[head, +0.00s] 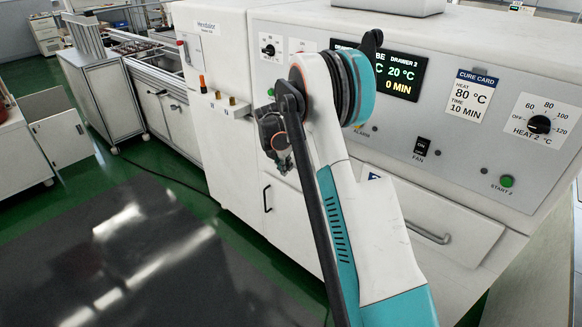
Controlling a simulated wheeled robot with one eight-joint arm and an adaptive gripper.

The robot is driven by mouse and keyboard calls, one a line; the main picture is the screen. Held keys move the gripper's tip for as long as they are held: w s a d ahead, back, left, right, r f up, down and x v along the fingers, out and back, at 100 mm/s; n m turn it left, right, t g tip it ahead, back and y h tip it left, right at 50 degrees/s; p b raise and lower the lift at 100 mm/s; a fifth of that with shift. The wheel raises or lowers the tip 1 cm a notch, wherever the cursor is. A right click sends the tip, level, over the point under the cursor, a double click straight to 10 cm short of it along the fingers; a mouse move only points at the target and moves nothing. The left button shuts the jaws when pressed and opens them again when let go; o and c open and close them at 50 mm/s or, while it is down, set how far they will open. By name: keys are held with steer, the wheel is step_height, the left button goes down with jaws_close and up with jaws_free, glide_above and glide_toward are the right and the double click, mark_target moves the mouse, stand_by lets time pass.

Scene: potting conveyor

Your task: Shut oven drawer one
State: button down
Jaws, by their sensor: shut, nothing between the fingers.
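The white oven (330,22) has a sloping grey control panel. Its display (404,78) reads "DRAWER 2", 20 °C, 0 MIN; the part for the other drawer is mostly covered by my arm. My gripper (286,164) is shut and empty, in front of the oven's left part. No drawer one label can be read.
A white cabinet door with an upright handle (267,198) is behind my gripper. Knobs (539,124), a fan switch (422,147) and a green start button (507,181) sit on the panel. Benches (110,90) stand at left; green floor shows between.

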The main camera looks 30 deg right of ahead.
steer(key=s+a+r+m+t+p, duration=0.15)
steer(key=s+a+r, duration=0.3)
steer(key=r, duration=0.55)
steer(key=s+a+r+m+p, duration=0.25)
steer(key=s+a+r, duration=0.2)
steer(key=r, duration=0.55)
steer(key=s+a+r+m+t+y, duration=0.1)
steer(key=s+a+r+m+t, duration=0.1)
steer(key=s+a+r+m, duration=0.65)
steer(key=s+a+f+m+t+y, duration=0.1)
steer(key=s+a+f+m, duration=0.1)
steer(key=s, duration=0.8)
steer(key=s+a+f+m+t+y, duration=0.1)
steer(key=s+a+f+m, duration=0.1)
steer(key=s+a+m, duration=0.2)
steer(key=s+m, duration=0.3)
steer(key=s, duration=0.4)
steer(key=shift+s+a+t+b, duration=0.2)
steer(key=shift+t+b, duration=0.1)
steer(key=shift+t, duration=0.05)
